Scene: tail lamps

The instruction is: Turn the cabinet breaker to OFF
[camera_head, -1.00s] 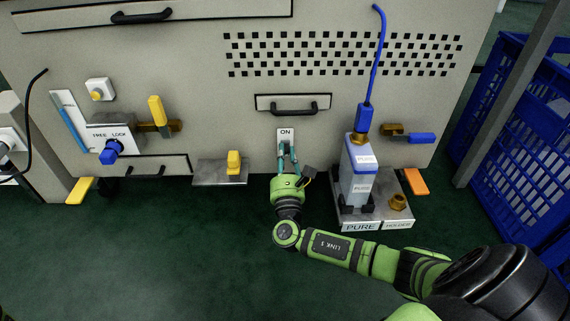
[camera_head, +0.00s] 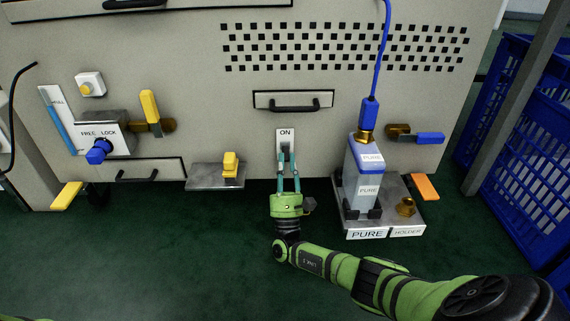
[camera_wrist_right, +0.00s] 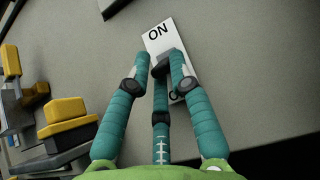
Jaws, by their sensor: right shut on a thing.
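The cabinet breaker is a white plate (camera_head: 284,138) with a dark lever, on the front of the grey cabinet, below a black drawer handle. The word ON shows at its top. In the right wrist view the plate (camera_wrist_right: 158,36) also carries letters at its lower end, mostly hidden behind my fingers. My right gripper (camera_head: 287,160) reaches up to the plate from below. In the wrist view its teal fingers (camera_wrist_right: 161,72) are closed around the dark lever (camera_wrist_right: 170,60), which stands out from the plate under ON. My left gripper is not in view.
A blue-and-white PURE bottle (camera_head: 365,178) stands in a metal holder right of my gripper. A yellow knob on a metal shelf (camera_head: 216,177) sits to the left. Blue crates (camera_head: 520,150) stand at the far right. Green floor (camera_head: 150,250) is clear in front.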

